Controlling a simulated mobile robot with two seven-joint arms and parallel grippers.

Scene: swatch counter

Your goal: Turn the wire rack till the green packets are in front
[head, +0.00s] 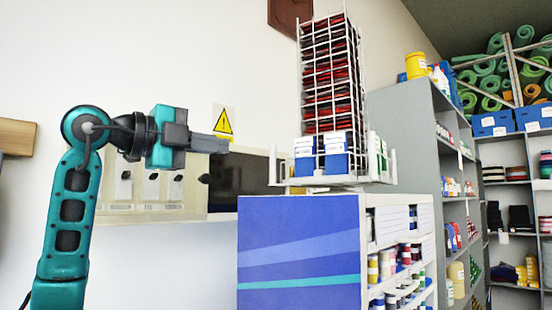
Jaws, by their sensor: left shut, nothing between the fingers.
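The white wire rack (302,75) stands upright on top of a blue and white cabinet (299,250). The face toward me holds a tall stack of red and dark packets (330,80). Blue and white boxes (336,155) sit in the tray at its foot. A little green (376,150) shows low on the right side; I cannot tell whether it is the green packets. My left gripper (222,146) is shut and empty. In the picture it is left of the rack, apart from it, with its fingers pointing right. My right gripper is not in view.
A wall panel (140,190) with switches and a dark window lies behind my left gripper, under a yellow warning sign (223,120). Grey shelves (415,125) with goods stand to the right of the rack. Rolled green mats (500,70) are at the far right.

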